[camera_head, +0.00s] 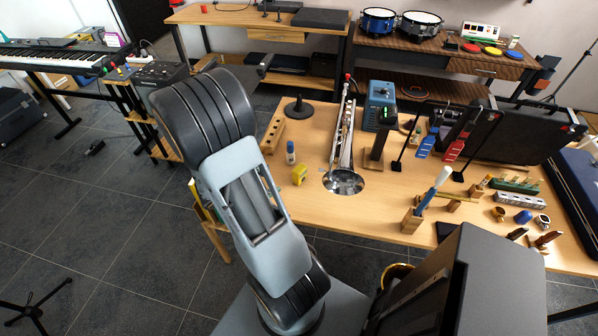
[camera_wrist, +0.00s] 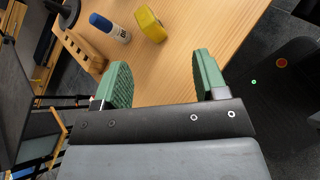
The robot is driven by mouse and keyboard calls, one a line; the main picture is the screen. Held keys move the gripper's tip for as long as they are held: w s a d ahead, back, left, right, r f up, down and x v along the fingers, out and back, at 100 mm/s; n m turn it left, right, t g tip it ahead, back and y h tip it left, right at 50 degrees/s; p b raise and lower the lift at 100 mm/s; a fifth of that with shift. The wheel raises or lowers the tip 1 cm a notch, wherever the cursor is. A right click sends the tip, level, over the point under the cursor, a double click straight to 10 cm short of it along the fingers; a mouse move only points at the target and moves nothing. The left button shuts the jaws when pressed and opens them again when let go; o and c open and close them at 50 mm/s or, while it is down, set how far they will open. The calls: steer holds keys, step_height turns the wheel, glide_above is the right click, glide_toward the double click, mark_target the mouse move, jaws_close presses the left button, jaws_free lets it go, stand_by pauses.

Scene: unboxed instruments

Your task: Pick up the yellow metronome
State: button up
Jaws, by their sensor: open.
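A small yellow object, which looks like the yellow metronome (camera_head: 299,174), stands on the wooden table (camera_head: 262,190) near its left front edge. It also shows in the wrist view (camera_wrist: 151,25), near the top. My gripper (camera_wrist: 160,82) is open and empty, its two green pads apart. The yellow object lies beyond the fingertips, a little left of the middle of the gap, and is not touched. My gripper is hidden behind my arm or out of sight in the head view.
A blue-capped white bottle (camera_head: 290,153) stands close behind the yellow object; the wrist view shows it to the left (camera_wrist: 110,28). A wooden block with holes (camera_head: 272,134) lies farther left. The table front beside the yellow object is clear.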

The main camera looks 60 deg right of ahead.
mark_target(295, 173)
steer(key=d+f+n, duration=0.2)
steer(key=d, duration=0.1)
steer(key=d+f+n+t+h+p, duration=0.1)
steer(key=d+f+n, duration=0.1)
steer(key=d+f, duration=0.1)
steer(key=d+f+n, duration=0.1)
steer(key=d+f, duration=0.2)
steer(key=d, duration=0.1)
steer(key=shift+s+d+n+t+h+p, duration=0.3)
steer(key=shift+s+d+n+t+h, duration=0.1)
steer(key=shift+f+p+x, duration=0.1)
steer(key=shift+p+x, duration=0.3)
steer(key=shift+x, duration=1.15)
steer(key=shift+f+p+x, duration=0.15)
steer(key=shift+p+x, duration=0.2)
steer(key=shift+x, duration=1.2)
steer(key=shift+w+a, duration=0.1)
steer(key=shift+w, duration=0.05)
steer(key=shift+c, duration=0.4)
steer(key=c, duration=0.9)
steer(key=shift+c, duration=0.4)
steer(key=shift+r, duration=0.15)
